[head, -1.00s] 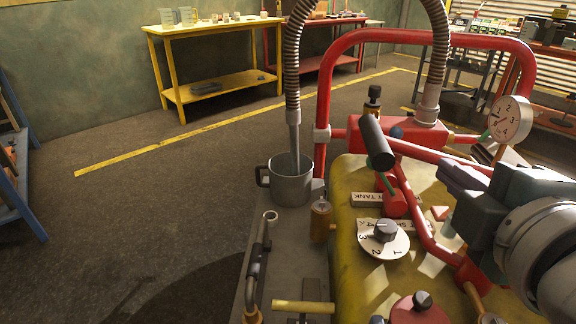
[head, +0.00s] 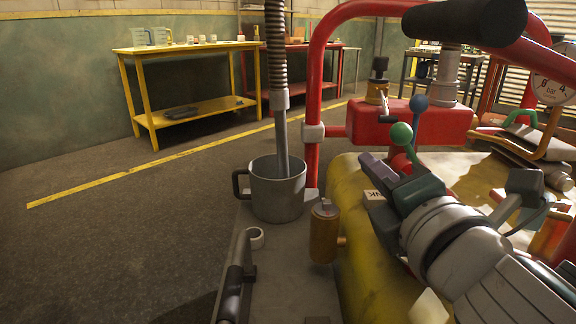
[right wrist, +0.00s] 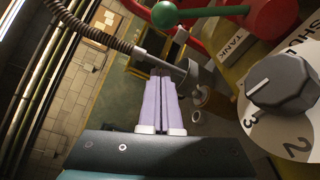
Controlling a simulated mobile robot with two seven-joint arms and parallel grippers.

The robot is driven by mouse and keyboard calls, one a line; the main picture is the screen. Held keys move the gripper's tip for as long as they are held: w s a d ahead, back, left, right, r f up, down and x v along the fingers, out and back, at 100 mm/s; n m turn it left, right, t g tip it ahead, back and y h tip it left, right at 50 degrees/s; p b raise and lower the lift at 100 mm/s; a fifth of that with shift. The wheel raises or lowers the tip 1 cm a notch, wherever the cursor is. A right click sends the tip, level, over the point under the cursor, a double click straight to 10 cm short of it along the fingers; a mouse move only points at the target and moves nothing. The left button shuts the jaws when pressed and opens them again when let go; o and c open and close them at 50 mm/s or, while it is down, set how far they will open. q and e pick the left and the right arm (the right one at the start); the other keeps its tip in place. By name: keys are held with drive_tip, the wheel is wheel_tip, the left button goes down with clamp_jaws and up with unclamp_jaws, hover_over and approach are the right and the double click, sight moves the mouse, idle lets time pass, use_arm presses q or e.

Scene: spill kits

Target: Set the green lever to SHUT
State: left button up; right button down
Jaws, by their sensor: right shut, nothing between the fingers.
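The green lever shows as a round green ball knob (head: 401,133) on a green stem, in front of the red block on the machine. In the right wrist view the green knob (right wrist: 165,14) is at the top edge, its stem running right to a red part. My right gripper (head: 372,165) is shut and empty, its lavender fingers just left of and below the knob, apart from it in the wrist view. A white plate (right wrist: 292,30) lettered "SHU", cut off by the frame edge, is beyond a numbered dial. My left gripper is not in view.
A blue ball knob (head: 419,103) stands close behind the green one. A grey mug (head: 277,190) with a hose pipe in it and a brass cylinder (head: 324,232) are left of my arm.

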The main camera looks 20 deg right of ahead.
sight(413, 157)
drive_tip(key=w+d, duration=0.1)
drive_tip(key=d, duration=0.2)
drive_tip(key=w+d+r+p, duration=0.1)
drive_tip(key=shift+w+d+r, duration=0.1)
drive_tip(key=shift+w+d, duration=0.1)
drive_tip(key=shift+w, duration=0.15)
idle(0.3)
